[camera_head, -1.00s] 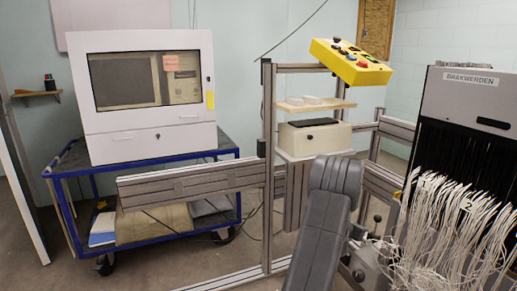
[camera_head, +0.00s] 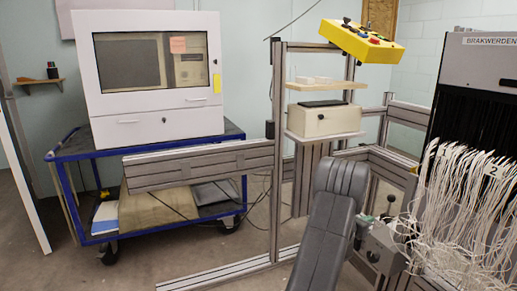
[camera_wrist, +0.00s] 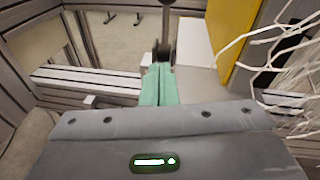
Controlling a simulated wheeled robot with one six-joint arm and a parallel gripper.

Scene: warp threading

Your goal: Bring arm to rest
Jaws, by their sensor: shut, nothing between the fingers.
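My gripper (camera_wrist: 159,85) shows in the wrist view as two green fingers pressed together, with nothing between them. It is beside a dark lever with a rounded top (camera_wrist: 167,25) and an aluminium frame (camera_wrist: 85,82). I cannot tell whether the fingertips touch the lever. In the head view my grey arm rises from the bottom edge and bends at the middle right.
White warp threads (camera_head: 465,210) hang in front of the dark machine (camera_head: 490,100) on the right. The aluminium frame (camera_head: 200,165) carries a yellow control box (camera_head: 360,40). A blue cart (camera_head: 160,225) with a white cabinet (camera_head: 150,75) stands left. Open floor lies at lower left.

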